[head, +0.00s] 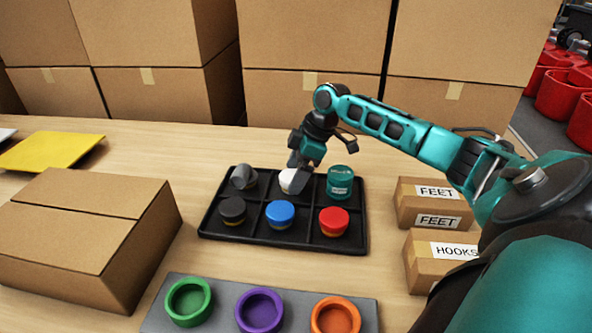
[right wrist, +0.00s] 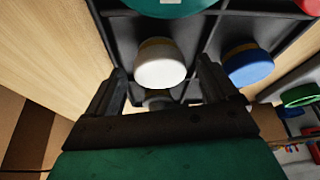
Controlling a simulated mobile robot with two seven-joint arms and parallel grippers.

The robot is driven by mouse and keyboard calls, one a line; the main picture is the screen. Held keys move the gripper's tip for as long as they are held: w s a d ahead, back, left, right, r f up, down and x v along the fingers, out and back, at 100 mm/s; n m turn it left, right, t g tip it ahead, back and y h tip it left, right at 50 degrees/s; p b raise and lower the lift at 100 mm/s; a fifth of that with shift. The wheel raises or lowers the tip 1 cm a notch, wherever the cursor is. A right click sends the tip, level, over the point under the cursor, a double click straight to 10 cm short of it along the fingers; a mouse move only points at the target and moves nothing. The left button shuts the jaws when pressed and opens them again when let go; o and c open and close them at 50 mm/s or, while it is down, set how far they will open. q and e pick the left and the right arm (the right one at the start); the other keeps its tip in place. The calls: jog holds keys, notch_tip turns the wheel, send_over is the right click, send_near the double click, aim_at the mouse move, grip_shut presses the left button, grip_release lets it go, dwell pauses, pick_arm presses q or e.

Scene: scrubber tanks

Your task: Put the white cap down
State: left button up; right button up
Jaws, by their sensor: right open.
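The white cap (head: 288,180) sits in the back middle compartment of the black tray (head: 284,243), partly hidden by a finger of my right gripper (head: 297,174). In the right wrist view the white cap (right wrist: 161,65) shows between the tips of the open right gripper (right wrist: 161,78), with a gap at each side. The fingers reach down beside it, and I see no grip on it. My left gripper is not in view.
A teal lidded jar (head: 340,182) stands right of the white cap, a grey cap (head: 243,177) left. Black (head: 233,210), blue (head: 280,215) and red (head: 333,221) caps fill the front row. Cardboard boxes (head: 80,235) flank the tray; a grey rack (head: 220,312) lies in front.

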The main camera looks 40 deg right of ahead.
jog(key=shift+r, duration=0.2)
jog(key=p+v, duration=0.2)
jog(key=v, duration=1)
jog(key=shift+p, duration=0.3)
